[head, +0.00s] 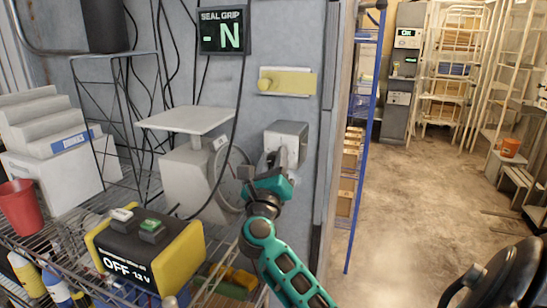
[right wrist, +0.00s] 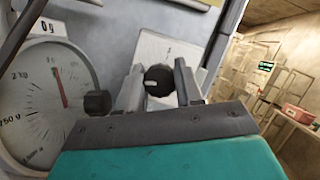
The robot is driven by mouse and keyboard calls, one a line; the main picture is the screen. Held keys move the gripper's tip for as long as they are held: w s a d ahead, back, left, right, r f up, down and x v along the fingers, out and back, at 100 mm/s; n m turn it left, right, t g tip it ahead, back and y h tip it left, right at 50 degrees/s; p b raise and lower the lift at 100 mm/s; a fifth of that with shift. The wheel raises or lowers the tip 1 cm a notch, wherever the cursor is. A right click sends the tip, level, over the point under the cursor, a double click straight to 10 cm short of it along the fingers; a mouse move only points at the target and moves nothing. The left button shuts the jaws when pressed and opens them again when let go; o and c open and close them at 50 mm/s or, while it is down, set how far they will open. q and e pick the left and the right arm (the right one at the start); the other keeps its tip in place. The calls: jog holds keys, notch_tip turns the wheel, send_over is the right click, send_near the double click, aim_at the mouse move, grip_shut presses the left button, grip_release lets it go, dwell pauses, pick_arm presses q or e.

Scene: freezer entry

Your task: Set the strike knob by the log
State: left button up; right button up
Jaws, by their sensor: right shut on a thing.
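The strike knob (right wrist: 158,80) is a round black knob with a pale mark, on the front of a light grey wall box (head: 286,133). The box's pale face (right wrist: 172,50) also shows behind the knob in the right wrist view. My right gripper (head: 279,164) reaches up to the box in the head view and hides the knob there. In the right wrist view its two grey fingers stand on either side of the knob, shut on it. I cannot make out a written log. My left gripper is not in view.
A round dial scale (right wrist: 45,105) with a flat pan (head: 187,119) stands close left of my gripper. A "SEAL GRIP" display (head: 222,31) and a yellow plate (head: 290,82) are above. A yellow-and-black box (head: 145,255) reading "OFF" sits on the wire shelf. Open floor lies right.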

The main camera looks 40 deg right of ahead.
jog(key=n+t+y, duration=0.1)
jog(key=n+y, duration=0.1)
jog(key=n, duration=0.2)
jog(key=shift+n, duration=0.4)
jog(key=n+y, duration=0.2)
jog(key=n, duration=0.2)
jog(key=shift+r, duration=0.1)
jog(key=n+y, duration=0.1)
jog(key=n, duration=0.2)
jog(key=n+g+y, duration=0.1)
jog(key=n, duration=0.3)
jog(key=o, duration=1)
jog(key=shift+o, duration=0.2)
jog(key=v, duration=1.3)
jog(key=shift+r, duration=0.2)
